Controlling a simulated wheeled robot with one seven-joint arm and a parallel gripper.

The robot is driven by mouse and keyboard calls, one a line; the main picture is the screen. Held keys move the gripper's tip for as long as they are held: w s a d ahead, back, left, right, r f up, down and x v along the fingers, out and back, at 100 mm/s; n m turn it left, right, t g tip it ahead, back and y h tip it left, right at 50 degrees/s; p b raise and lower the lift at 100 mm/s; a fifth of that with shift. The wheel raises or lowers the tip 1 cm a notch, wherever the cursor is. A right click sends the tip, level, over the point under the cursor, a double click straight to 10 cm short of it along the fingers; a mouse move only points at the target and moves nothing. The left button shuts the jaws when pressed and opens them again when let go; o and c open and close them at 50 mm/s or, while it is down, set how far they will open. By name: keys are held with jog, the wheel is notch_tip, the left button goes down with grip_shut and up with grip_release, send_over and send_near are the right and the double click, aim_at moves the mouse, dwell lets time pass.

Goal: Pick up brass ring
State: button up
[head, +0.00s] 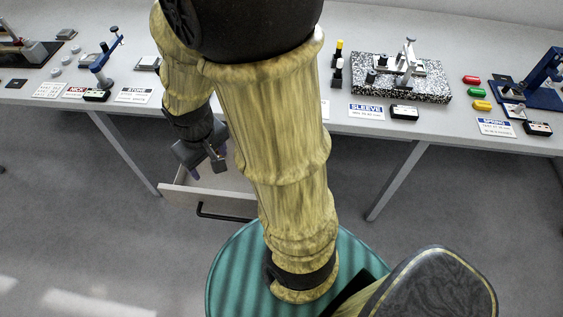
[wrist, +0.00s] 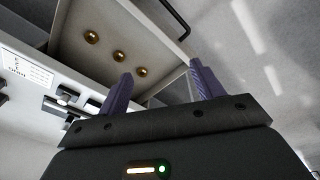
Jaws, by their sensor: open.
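Three small round brass pieces lie in a row in an open drawer (wrist: 160,22) in the wrist view: one at the far end (wrist: 91,37), one in the middle (wrist: 118,56) and one nearest my fingers (wrist: 141,71). They are too small to tell whether each is a ring. My gripper (wrist: 161,68) is open and empty, its purple fingers apart, with the nearest brass piece showing between the fingertips in the picture. In the head view my gripper (head: 205,163) hangs over the open drawer (head: 181,200); no brass piece is visible there.
The drawer has a black handle (head: 222,214) and sits under a long grey bench (head: 220,109). On the bench stand a speckled block (head: 432,88), a blue tool (head: 106,61) and a sleeve sign (head: 367,112). A teal round surface (head: 229,275) is below. Floor is clear in front.

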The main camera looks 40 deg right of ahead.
jog(key=w+d+f+n+g+h+b, duration=0.2)
jog(key=w+d+f+n+h+b, duration=0.1)
jog(key=f, duration=0.5)
jog(key=w+d+f+n+g+h+b, duration=0.2)
jog(key=w+d+f+n+h+b, duration=0.1)
jog(key=f, duration=0.6)
jog(key=w+d+f+n+g+h+b, duration=0.2)
jog(key=w+f+n+h+b, duration=0.3)
jog(key=f, duration=0.4)
jog(key=shift+w+d+n+g+b, duration=0.15)
jog(key=shift+w+d+n+b, duration=0.1)
jog(key=shift+d, duration=0.2)
jog(key=shift+w+d+n+g+b, duration=0.15)
jog(key=shift+w+d+b, duration=0.1)
jog(key=shift+d, duration=0.15)
jog(key=shift+w+d+f+h, duration=0.2)
jog(key=shift+f+h, duration=0.05)
jog(key=shift+h, duration=0.25)
jog(key=shift+s+d+r, duration=0.1)
jog(key=shift+d, duration=0.1)
jog(key=shift+a+n, duration=0.25)
jog(key=shift+n, duration=0.05)
jog(key=shift+s+d, duration=0.1)
jog(key=shift+d, duration=0.05)
jog(key=x, duration=1.2)
